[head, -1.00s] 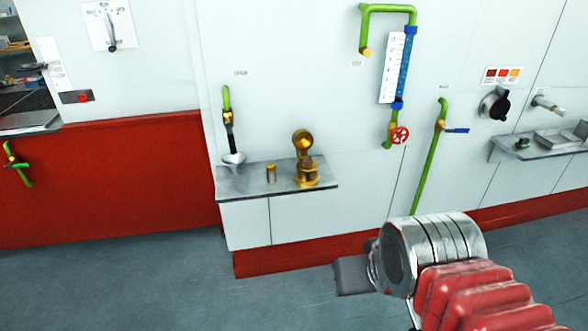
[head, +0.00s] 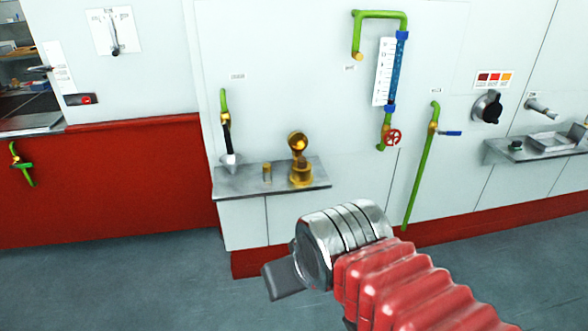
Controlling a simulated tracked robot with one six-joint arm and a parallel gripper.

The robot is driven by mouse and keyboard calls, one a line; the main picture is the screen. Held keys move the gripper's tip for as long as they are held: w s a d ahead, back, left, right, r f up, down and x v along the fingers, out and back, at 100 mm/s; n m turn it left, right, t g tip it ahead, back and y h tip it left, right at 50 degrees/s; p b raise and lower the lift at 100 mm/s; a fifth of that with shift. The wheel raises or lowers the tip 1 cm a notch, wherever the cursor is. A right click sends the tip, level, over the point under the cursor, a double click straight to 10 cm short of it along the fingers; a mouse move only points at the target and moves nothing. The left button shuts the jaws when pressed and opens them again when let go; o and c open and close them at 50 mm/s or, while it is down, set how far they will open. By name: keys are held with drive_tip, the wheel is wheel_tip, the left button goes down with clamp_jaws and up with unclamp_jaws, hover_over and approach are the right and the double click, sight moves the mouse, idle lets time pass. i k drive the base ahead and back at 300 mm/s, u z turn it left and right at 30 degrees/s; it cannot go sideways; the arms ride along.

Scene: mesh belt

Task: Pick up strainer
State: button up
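A brass fitting (head: 300,160) with a round upper end stands on a grey metal shelf (head: 235,186) at the wall. I cannot tell for sure which of the two is the strainer. My gripper (head: 283,278) shows as a dark grey block at the end of my arm, in front of and below the shelf, apart from both brass pieces. Its finger opening is not visible, and I see nothing held in it.
A green pipe (head: 224,103) with a funnel (head: 231,160) stands at the shelf's left. Right of the shelf are a gauge (head: 390,72), a red handwheel (head: 393,137) and a green pipe with a blue lever (head: 449,133). A second shelf (head: 505,157) with trays is at far right.

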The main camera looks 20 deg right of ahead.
sight(301, 162)
drive_tip(key=i, duration=1)
